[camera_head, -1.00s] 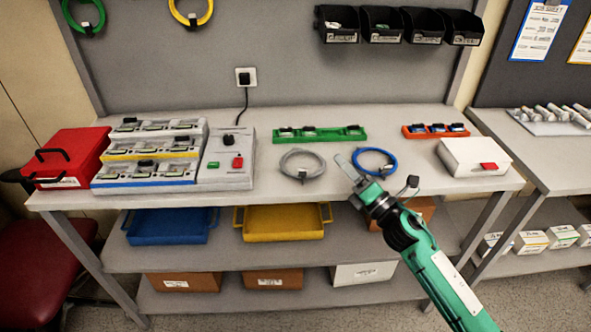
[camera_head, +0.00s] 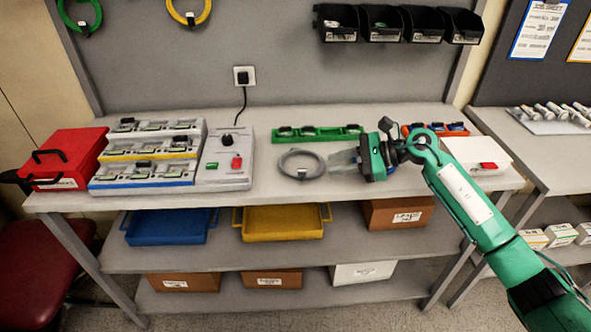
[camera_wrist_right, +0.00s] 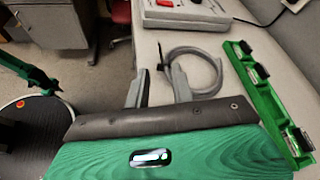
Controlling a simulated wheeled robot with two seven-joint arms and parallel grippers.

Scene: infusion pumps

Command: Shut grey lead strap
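The grey lead (camera_head: 302,164) lies coiled on the bench, in front of the green tray. A small dark strap with a pale tab (camera_head: 301,172) is on the coil's near side. My right gripper (camera_head: 338,160) comes in from the right, its fingers pointing left toward the coil and just short of it. In the right wrist view the fingers (camera_wrist_right: 158,85) are apart with nothing between them, and the grey lead (camera_wrist_right: 200,65) lies just beyond. Its strap shows there as a small dark piece near the left finger.
The green tray (camera_head: 318,134) stands behind the coil. The charging rack (camera_head: 150,155) and the box with a red button (camera_head: 226,165) are to the left. An orange tray (camera_head: 436,130) and a white box (camera_head: 478,155) are behind my right arm.

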